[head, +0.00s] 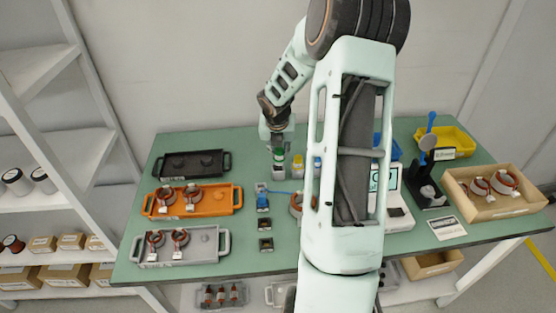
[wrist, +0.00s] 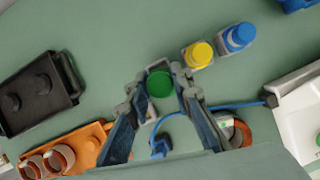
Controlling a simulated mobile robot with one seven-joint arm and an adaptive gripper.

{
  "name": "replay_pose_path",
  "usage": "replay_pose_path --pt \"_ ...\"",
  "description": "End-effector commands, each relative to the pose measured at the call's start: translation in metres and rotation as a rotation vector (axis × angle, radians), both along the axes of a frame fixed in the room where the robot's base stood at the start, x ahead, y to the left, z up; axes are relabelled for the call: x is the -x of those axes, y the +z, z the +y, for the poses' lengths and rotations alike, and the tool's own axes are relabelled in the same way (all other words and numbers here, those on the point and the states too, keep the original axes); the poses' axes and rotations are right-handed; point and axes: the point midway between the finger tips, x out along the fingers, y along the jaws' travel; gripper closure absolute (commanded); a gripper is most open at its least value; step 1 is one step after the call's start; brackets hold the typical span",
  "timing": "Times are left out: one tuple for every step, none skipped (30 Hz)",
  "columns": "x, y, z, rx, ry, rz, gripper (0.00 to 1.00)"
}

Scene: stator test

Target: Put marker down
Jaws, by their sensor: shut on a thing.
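The green-capped marker (head: 279,153) is between the fingers of my gripper (head: 278,146), at the back middle of the green table. In the wrist view its round green cap (wrist: 160,84) sits between the two fingertips (wrist: 160,88), seen from above. My gripper is shut on it and it looks upright. I cannot tell whether its base touches the table. A yellow-capped marker (wrist: 200,54) and a blue-capped marker (wrist: 238,38) stand in grey holders just to the right of it. They also show in the head view, yellow (head: 297,162) and blue (head: 317,163).
Black (head: 192,164), orange (head: 217,201) and grey (head: 203,244) trays lie on the left. A blue cable (wrist: 205,108) runs near my fingers. A white device (head: 398,210), a yellow bin (head: 455,139) and a wooden box (head: 490,204) are right. Bare table lies behind the markers.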

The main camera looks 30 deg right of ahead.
Motion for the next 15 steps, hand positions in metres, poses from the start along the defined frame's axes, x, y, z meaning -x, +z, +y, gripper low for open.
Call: replay_pose_path --pt "-0.005 -0.005 -0.001 -0.001 0.000 -0.001 1.00" --pt "-0.006 -0.007 -0.002 -0.001 -0.001 -0.001 1.00" --pt "-0.008 -0.009 -0.002 -0.002 0.000 -0.001 1.00" --pt "-0.008 -0.010 -0.003 -0.002 -0.001 -0.002 1.00" --pt "-0.009 -0.011 -0.003 -0.001 -0.001 -0.001 1.00" --pt "-0.010 -0.012 -0.003 -0.001 -0.001 -0.002 1.00" --pt "-0.011 -0.013 -0.004 -0.001 -0.001 -0.002 1.00" --pt "-0.013 -0.015 -0.004 -0.001 0.000 -0.002 1.00" --pt "-0.014 -0.018 -0.005 -0.001 -0.001 -0.001 1.00" --pt "-0.015 -0.023 -0.004 -0.002 0.000 0.001 1.00" --pt "-0.014 -0.028 -0.004 -0.001 0.002 0.002 1.00" --pt "-0.014 -0.034 -0.004 -0.001 0.002 0.003 1.00" --pt "-0.014 -0.039 -0.004 -0.001 0.002 0.002 1.00" --pt "-0.014 -0.043 -0.004 -0.002 0.001 0.001 1.00" --pt "-0.014 -0.047 -0.004 0.000 0.001 0.001 1.00"
